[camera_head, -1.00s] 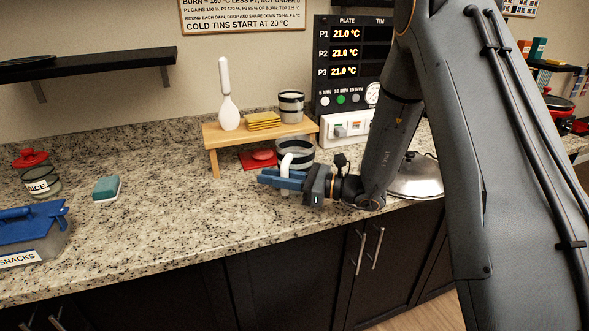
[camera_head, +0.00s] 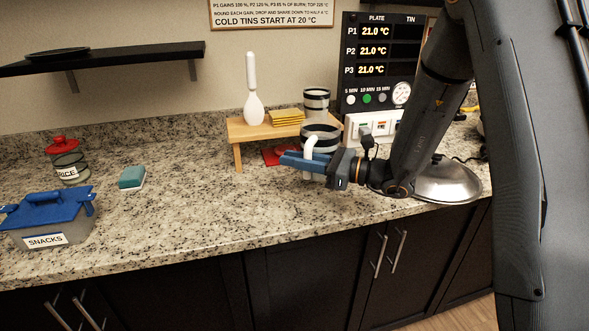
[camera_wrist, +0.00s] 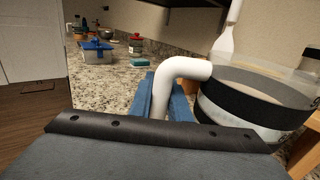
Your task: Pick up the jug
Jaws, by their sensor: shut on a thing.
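The jug (camera_head: 322,131) has a clear and pale body, a dark band around its rim and a white handle. It is at the front right of the small wooden stand, and looks upright. In the wrist view the jug (camera_wrist: 240,112) fills the right side, with its white handle passing down between the blue fingers. My gripper (camera_head: 290,160) is shut on the handle, with its fingers pointing left; it also shows in the wrist view (camera_wrist: 170,88). The jug's base is hidden behind my gripper, so its gap to the counter is unclear.
The wooden stand (camera_head: 238,131) holds a white spatula, yellow sponges and a banded canister (camera_head: 316,101). A red item (camera_head: 273,157) is under it. A silver lid (camera_head: 447,183) lies right. A snacks box (camera_head: 40,225), rice jar (camera_head: 70,168) and teal sponge (camera_head: 131,178) stand left; mid-left counter is clear.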

